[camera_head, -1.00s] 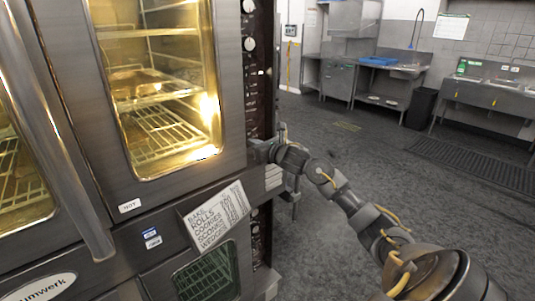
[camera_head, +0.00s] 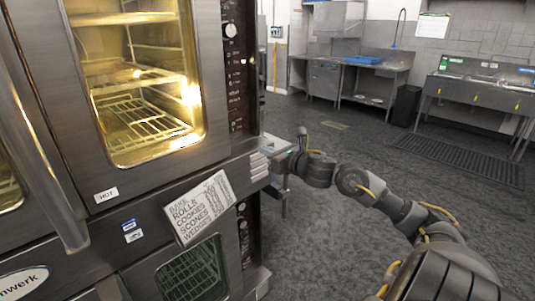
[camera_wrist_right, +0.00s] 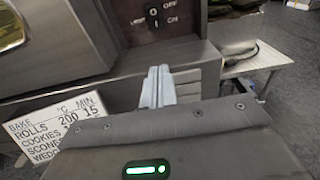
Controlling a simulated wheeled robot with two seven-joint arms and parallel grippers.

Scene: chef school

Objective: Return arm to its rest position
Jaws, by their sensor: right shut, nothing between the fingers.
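My right arm reaches in from the lower right in the head view. Its gripper (camera_head: 274,164) is beside the front right corner of the oven (camera_head: 170,172), below the upper control panel (camera_head: 237,70). In the right wrist view the two fingers (camera_wrist_right: 157,86) are together with nothing between them, in front of the oven's metal edge. I cannot tell whether they touch it. My left gripper is out of view.
The lit upper oven door is shut, with a long handle (camera_head: 45,165) at left. A bake-time sign (camera_head: 200,207) hangs below the door. Sinks and steel counters (camera_head: 480,90) stand at the back right.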

